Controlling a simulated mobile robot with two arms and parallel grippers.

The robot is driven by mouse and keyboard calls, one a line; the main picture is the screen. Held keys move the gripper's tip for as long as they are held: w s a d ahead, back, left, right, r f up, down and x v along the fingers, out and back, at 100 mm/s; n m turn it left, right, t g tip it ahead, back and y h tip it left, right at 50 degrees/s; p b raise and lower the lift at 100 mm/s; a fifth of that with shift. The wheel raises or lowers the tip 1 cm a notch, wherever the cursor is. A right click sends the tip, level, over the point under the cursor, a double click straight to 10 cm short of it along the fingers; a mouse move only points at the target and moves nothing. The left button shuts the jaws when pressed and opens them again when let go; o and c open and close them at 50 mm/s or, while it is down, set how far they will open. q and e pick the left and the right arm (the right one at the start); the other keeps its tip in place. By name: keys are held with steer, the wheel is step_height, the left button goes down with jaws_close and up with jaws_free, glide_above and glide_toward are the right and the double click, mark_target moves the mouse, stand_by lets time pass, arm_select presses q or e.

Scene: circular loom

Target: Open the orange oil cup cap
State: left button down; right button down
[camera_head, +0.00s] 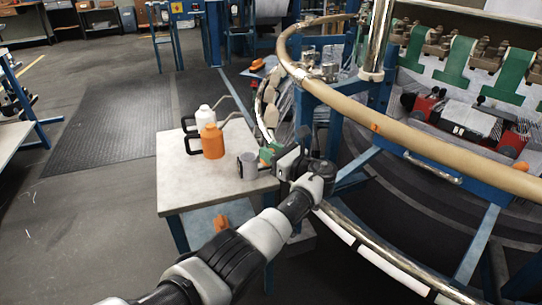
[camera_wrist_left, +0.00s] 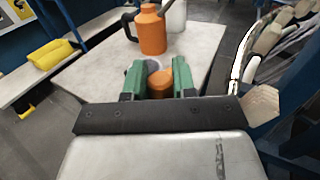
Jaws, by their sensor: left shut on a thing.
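My left gripper (camera_head: 268,153) reaches in from the bottom and has its green fingers over the right edge of the small table. In the left wrist view its two fingers (camera_wrist_left: 158,82) are closed on a rounded orange cap (camera_wrist_left: 161,84). The cap shows only in part in the head view, between the fingertips. A grey cup (camera_head: 248,166) stands on the table just left of the fingers; its rim shows behind the cap in the left wrist view (camera_wrist_left: 153,65). I cannot tell whether the cap touches it. My right gripper is not in view.
The small table (camera_head: 185,187) also holds an orange oil can (camera_head: 212,142) and a white one (camera_head: 205,117), both with black handles.

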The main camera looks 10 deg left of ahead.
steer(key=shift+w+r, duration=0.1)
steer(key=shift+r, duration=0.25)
arm_select(q)
steer(key=c, duration=0.9)
jaws_free()
